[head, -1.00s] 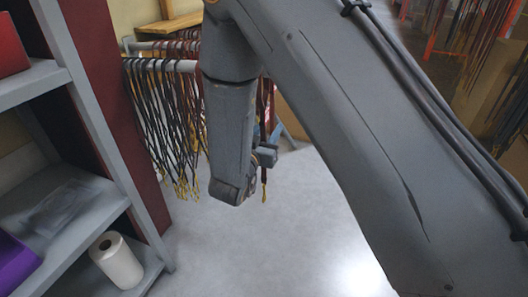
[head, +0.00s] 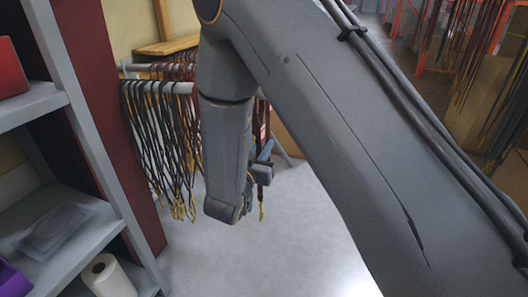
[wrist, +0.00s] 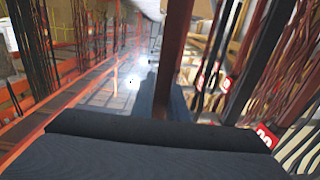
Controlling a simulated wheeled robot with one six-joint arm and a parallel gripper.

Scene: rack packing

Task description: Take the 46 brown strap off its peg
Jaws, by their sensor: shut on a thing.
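My gripper (head: 262,172) is to the right of the peg rack in the head view, partly behind my own arm. It is shut on a brown strap (head: 262,192), whose yellow end hangs below the jaws. In the wrist view the brown strap (wrist: 176,45) runs up from between the fingers (wrist: 163,100). Its number is not readable, and its top end on the peg is hidden, so I cannot tell whether it still hangs there.
Black straps (head: 160,135) with yellow ends hang from a grey rail (head: 150,87) left of my arm. A grey shelf (head: 85,240) stands at the left with a paper roll (head: 108,277). Red number tags (wrist: 226,84) and more straps crowd the wrist view's right. The floor (head: 290,240) is clear.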

